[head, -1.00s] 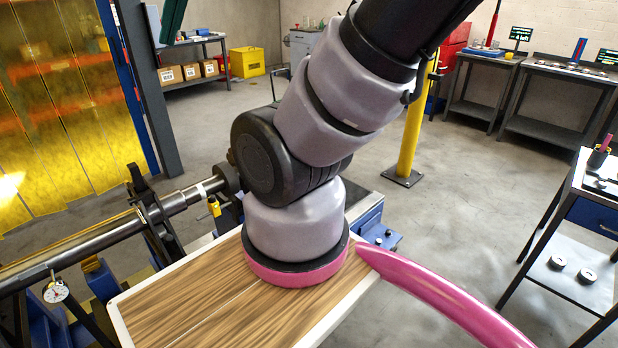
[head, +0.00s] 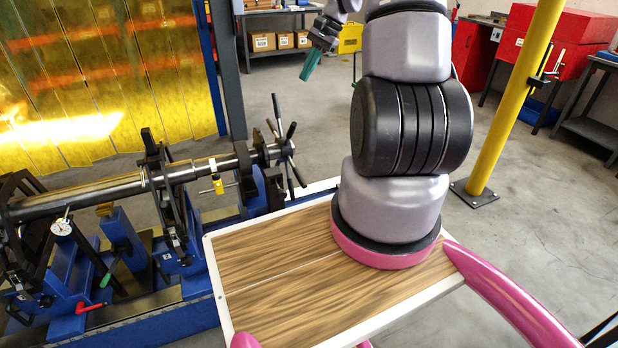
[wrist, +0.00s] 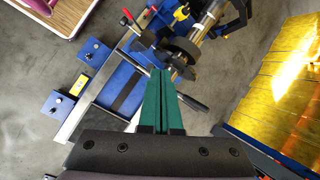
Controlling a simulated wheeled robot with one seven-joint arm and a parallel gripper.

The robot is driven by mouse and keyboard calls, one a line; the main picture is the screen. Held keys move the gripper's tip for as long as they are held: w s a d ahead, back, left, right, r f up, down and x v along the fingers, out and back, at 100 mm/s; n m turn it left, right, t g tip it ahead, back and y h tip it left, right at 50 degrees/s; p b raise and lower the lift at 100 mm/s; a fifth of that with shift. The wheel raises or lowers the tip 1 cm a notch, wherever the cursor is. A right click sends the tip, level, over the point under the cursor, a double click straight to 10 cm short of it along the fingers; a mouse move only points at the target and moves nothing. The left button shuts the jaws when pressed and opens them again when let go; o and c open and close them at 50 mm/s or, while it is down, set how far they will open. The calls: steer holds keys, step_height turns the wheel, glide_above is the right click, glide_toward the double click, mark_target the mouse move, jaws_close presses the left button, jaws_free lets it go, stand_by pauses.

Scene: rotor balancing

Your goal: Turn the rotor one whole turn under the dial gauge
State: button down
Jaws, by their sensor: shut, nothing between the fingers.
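The rotor (head: 125,187) is a long steel shaft lying level across blue stands at the left of the head view. Its right end carries a dark hub with several spoke handles (head: 291,147). The dial gauge (head: 62,227) has a white round face and sits by the shaft's left part. My gripper (head: 310,68) has green fingers and is above and to the right of the spoked hub, apart from it. In the wrist view, the fingers (wrist: 161,72) are together and empty, pointing toward the hub (wrist: 181,54); one spoke (wrist: 193,103) shows beside them. Whether they touch is unclear.
The wooden top (head: 275,285) with a white rim is my own base, close to the blue machine bed (head: 150,325). A yellow post (head: 512,100) stands at the right. A yellow curtain (head: 100,80) hangs behind the rotor. Open floor lies behind the hub.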

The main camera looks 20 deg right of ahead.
steer(key=s+d+f+m+y, duration=0.1)
steer(key=d+f+m+y, duration=0.15)
steer(key=f, duration=0.95)
steer(key=s+d+f+m+y, duration=0.1)
steer(key=d+f+m, duration=0.15)
steer(key=f, duration=1.05)
steer(key=s+d+f+m+y, duration=0.1)
steer(key=d+f, duration=0.2)
steer(key=f, duration=0.9)
steer(key=s+x, duration=0.1)
steer(key=x, duration=0.9)
steer(key=shift+w+a+r+m, duration=0.1)
steer(key=shift+a+r, duration=0.1)
steer(key=shift+r, duration=0.45)
steer(key=shift+w+a+r+m, duration=0.1)
steer(key=shift+a+r, duration=0.05)
steer(key=shift+r, duration=0.45)
steer(key=shift+a+r+m, duration=0.1)
steer(key=shift+a+r, duration=0.1)
steer(key=shift+r, duration=0.45)
